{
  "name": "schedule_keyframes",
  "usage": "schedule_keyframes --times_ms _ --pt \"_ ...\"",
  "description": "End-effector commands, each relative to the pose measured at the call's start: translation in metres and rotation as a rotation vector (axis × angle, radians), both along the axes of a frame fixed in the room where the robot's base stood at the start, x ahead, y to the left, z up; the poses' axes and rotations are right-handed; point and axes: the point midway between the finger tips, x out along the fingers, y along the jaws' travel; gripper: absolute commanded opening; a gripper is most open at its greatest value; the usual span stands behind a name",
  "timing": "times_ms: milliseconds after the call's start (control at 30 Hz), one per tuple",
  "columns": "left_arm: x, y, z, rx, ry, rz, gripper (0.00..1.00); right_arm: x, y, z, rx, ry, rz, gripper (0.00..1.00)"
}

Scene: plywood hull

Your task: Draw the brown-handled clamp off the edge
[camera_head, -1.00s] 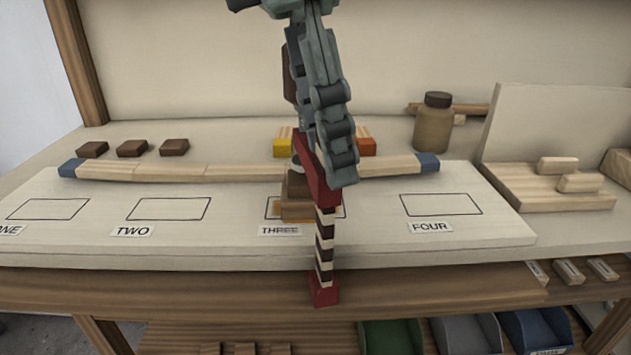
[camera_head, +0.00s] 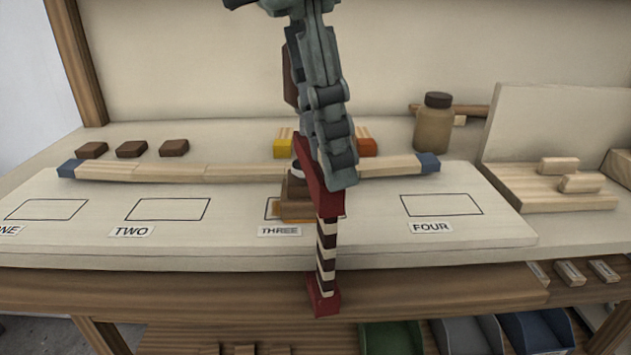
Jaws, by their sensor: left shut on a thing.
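The clamp (camera_head: 327,250) has a red upper jaw, a dark-and-pale striped bar and a red lower jaw. It hangs nearly upright in front of the bench edge, its lower jaw below the board's front edge. A brown part, apparently its handle (camera_head: 289,75), shows behind my gripper. My left gripper (camera_head: 338,176) is shut on the clamp at its red upper jaw and hides part of it. Whether the clamp touches the stack or the edge cannot be told. My right gripper is not in view.
A long pale strip with blue ends (camera_head: 150,171) lies across the board (camera_head: 365,237) behind the clamp. Brown blocks (camera_head: 131,149), yellow and orange blocks (camera_head: 366,147) and a jar (camera_head: 433,123) stand behind it. Bins (camera_head: 466,334) sit below the bench at right.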

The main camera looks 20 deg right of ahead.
Motion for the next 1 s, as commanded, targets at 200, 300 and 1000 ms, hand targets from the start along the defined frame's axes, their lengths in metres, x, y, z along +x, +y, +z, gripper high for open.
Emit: schedule_keyframes --times_ms 200,300,1000 --pt "-0.008 0.002 0.000 -0.002 -0.003 0.000 0.00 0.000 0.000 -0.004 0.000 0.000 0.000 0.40" --pt "-0.011 0.004 0.000 -0.002 -0.004 0.001 0.00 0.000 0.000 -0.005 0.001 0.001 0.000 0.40" --pt "-0.037 0.011 0.000 -0.002 -0.002 0.000 0.00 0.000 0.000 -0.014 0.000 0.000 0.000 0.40"
